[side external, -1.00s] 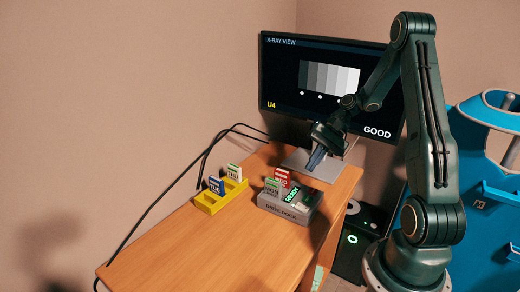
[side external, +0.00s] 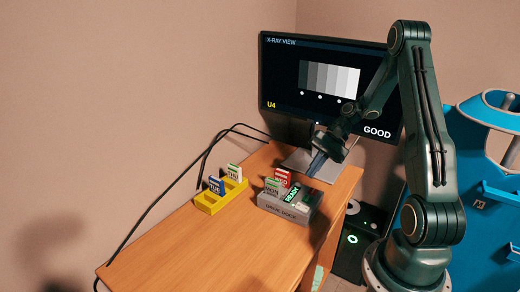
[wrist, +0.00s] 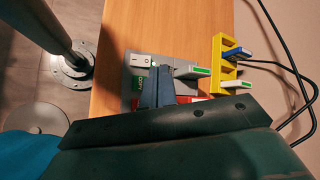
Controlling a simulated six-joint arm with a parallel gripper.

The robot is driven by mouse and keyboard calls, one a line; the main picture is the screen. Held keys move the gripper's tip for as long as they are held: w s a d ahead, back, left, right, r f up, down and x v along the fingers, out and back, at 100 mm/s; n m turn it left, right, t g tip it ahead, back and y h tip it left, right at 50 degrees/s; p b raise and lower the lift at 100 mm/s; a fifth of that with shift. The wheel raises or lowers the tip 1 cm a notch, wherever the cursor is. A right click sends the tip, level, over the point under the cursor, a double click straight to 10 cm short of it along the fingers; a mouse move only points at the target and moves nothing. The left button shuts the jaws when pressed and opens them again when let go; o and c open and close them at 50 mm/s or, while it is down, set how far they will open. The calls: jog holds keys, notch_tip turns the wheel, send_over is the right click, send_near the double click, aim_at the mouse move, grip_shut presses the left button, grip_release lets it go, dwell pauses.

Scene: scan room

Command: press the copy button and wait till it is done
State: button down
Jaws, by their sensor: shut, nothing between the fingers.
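My gripper (side external: 314,172) is shut and empty, pointing down above the dock's back right part. In the wrist view my fingers (wrist: 156,84) cover part of the dock and its display; I cannot make out contact.
A yellow rack (side external: 209,204) left of the dock holds a blue drive (side external: 216,185) and a THU drive (side external: 234,172). The monitor (side external: 280,85) behind reads X-RAY VIEW, U4 and GOOD. Black cables run along the desk's left edge. The desk's front (side external: 200,258) is clear.

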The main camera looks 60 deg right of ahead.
aim_at(310, 197)
jog(key=shift+f, duration=3.4)
jog(key=shift+f, duration=0.85)
dwell(0.4)
jog(key=shift+r, duration=0.85)
dwell(0.4)
jog(key=shift+r, duration=2.5)
